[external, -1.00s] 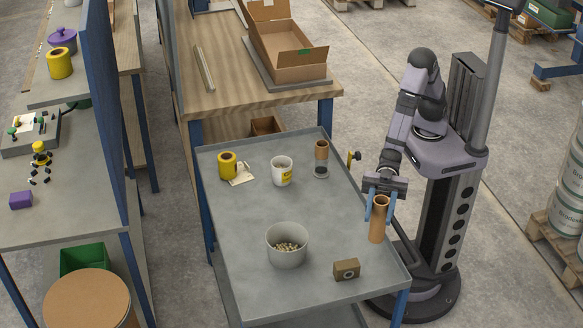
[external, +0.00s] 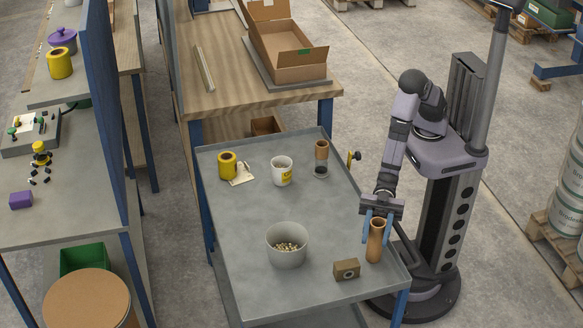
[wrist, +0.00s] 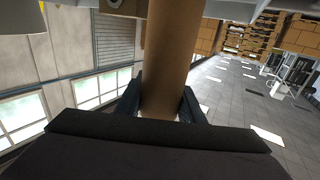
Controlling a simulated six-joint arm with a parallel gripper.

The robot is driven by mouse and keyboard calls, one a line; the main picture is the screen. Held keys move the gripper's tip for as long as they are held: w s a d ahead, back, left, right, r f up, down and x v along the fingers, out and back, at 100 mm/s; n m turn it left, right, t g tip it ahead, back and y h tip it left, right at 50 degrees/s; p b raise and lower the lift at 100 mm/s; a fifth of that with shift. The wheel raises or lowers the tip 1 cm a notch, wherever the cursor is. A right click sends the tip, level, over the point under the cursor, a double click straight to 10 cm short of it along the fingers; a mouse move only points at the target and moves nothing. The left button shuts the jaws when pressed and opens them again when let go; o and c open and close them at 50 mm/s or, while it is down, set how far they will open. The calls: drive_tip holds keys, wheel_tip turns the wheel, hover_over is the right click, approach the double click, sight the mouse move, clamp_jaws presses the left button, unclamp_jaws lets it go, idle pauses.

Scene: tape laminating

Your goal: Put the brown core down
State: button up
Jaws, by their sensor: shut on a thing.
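The brown core (external: 375,243) is an upright cardboard tube at the right edge of the grey cart top (external: 240,235). My gripper (external: 378,227) has its two blue fingers on either side of the core's upper part and is shut on it. The core's lower end is at or very near the cart surface; I cannot tell if it touches. In the wrist view the core (wrist: 166,60) stands between the two dark fingers and fills the middle of the picture.
A small brown box (external: 346,269) stands just left of the core. A grey bowl of small pieces (external: 287,246) is further left. A white mug (external: 281,171), a yellow roll (external: 227,166) and a brown-and-clear cylinder (external: 321,158) stand towards the back. The cart's middle is clear.

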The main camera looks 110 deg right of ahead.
drive_tip(key=shift+f, duration=0.15)
drive_tip(key=o, duration=1.3)
drive_tip(key=shift+o, duration=0.2)
drive_tip(key=shift+r, duration=0.3)
drive_tip(key=shift+s+d+f, duration=0.15)
drive_tip(key=shift+d, duration=0.15)
drive_tip(key=b+v, duration=0.1)
drive_tip(key=v, duration=1)
drive_tip(key=shift+s+b, duration=0.2)
drive_tip(key=shift+b, duration=0.2)
drive_tip(key=shift+w+d, duration=0.1)
drive_tip(key=shift+d, duration=0.05)
